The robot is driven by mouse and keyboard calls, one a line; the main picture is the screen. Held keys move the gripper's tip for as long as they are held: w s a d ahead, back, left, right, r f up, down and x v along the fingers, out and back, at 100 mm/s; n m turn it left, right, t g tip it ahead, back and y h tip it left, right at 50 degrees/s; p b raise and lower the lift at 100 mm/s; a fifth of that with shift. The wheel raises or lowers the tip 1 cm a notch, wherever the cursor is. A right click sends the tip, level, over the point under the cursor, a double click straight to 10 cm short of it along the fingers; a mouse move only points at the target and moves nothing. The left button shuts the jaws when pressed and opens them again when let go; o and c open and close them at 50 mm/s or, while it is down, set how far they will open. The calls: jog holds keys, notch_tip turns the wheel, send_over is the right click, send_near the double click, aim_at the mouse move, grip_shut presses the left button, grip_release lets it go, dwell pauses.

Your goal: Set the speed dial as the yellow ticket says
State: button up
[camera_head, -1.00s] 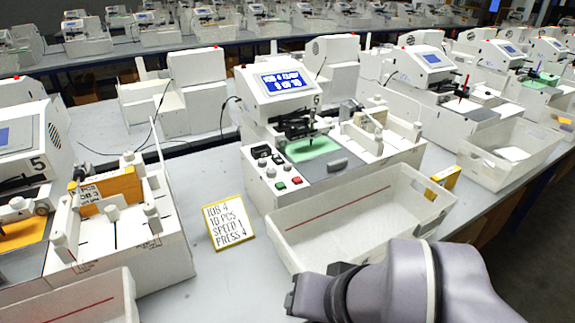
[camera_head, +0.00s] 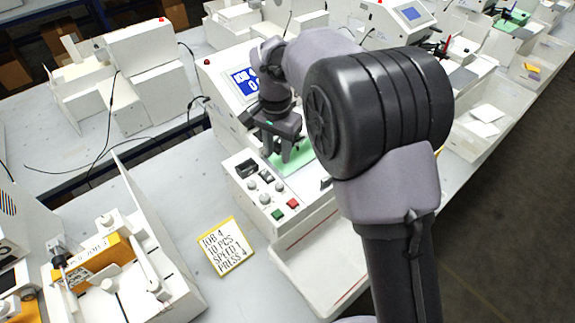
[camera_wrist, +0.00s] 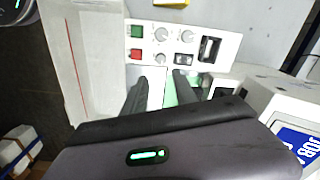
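The ticket (camera_head: 226,248), white with a yellow border, lies on the table and reads JOB 4, 10 PCS, SPEED 1, PRESS 4. The middle plotter's control panel (camera_head: 262,190) carries several small round knobs (camera_head: 265,199); they also show in the wrist view (camera_wrist: 162,30). Their labels and pointer positions are too small to read, so I cannot tell which is the speed dial. My gripper (camera_head: 284,155) points down over the plotter, just behind the panel. In the wrist view my gripper (camera_wrist: 162,78) is open, with nothing between its two black fingers, apart from the knobs.
A green button (camera_head: 278,214), a red button (camera_head: 292,203) and a black switch (camera_head: 246,168) sit close around the knobs. The blue display (camera_head: 243,82) is partly hidden by my arm. A white bin (camera_head: 300,262) stands in front. The table around the ticket is clear.

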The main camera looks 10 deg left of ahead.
aim_at(279, 186)
notch_tip(279, 186, down, 14)
jog(key=shift+w+f+b, duration=0.15)
jog(key=shift+f+b, duration=0.05)
jog(key=shift+b, duration=1)
grip_shut()
